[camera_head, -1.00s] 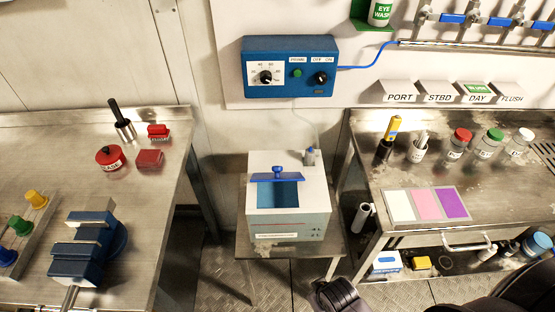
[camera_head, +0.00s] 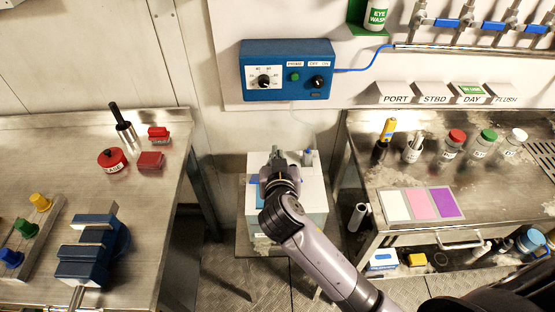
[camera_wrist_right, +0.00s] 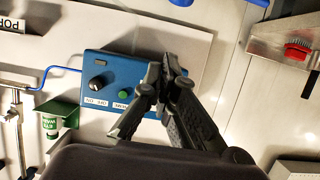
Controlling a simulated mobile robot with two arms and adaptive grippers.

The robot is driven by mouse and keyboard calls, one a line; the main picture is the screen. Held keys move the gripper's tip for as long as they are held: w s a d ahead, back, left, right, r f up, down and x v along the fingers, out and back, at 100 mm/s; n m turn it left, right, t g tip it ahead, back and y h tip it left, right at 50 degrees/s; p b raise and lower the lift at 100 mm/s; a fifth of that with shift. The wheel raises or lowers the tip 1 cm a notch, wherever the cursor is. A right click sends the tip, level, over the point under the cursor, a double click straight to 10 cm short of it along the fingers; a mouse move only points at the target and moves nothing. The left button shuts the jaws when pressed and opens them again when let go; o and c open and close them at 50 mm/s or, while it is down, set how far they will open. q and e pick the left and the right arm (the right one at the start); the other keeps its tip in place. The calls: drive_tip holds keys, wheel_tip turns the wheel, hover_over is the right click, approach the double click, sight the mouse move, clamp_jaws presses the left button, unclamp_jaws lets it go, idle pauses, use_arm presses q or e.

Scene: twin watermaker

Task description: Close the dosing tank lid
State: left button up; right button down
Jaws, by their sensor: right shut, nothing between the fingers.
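The dosing tank (camera_head: 313,200) is a white box on a low metal stand, in the middle of the head view. My right gripper (camera_head: 277,152) is above it, shut and empty, with its fingertips towards the tank's back edge. Only a strip of blue from the lid (camera_head: 255,180) and opening shows left of the wrist. The lid's angle and any contact with the gripper are hidden. In the right wrist view my right gripper (camera_wrist_right: 167,75) shows closed fingers, with no tank visible. My left gripper is out of view.
A blue control box (camera_head: 289,70) is on the wall behind the tank. A small grey-capped fitting (camera_head: 309,157) stands at the tank's back right corner. Metal benches stand left (camera_head: 70,150) and right (camera_head: 440,215), with bottles, cups and blocks on them.

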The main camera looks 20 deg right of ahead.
drive_tip(key=w+f, duration=0.1)
drive_tip(key=w+f+p, duration=0.1)
drive_tip(key=f, duration=0.1)
drive_tip(key=w+d+f+p, duration=0.1)
drive_tip(key=shift+f, duration=0.25)
drive_tip(key=shift+s+a+f+p, duration=0.1)
drive_tip(key=shift+s+f+p, duration=0.1)
drive_tip(key=shift+s+p, duration=0.15)
drive_tip(key=shift+w+f, duration=0.1)
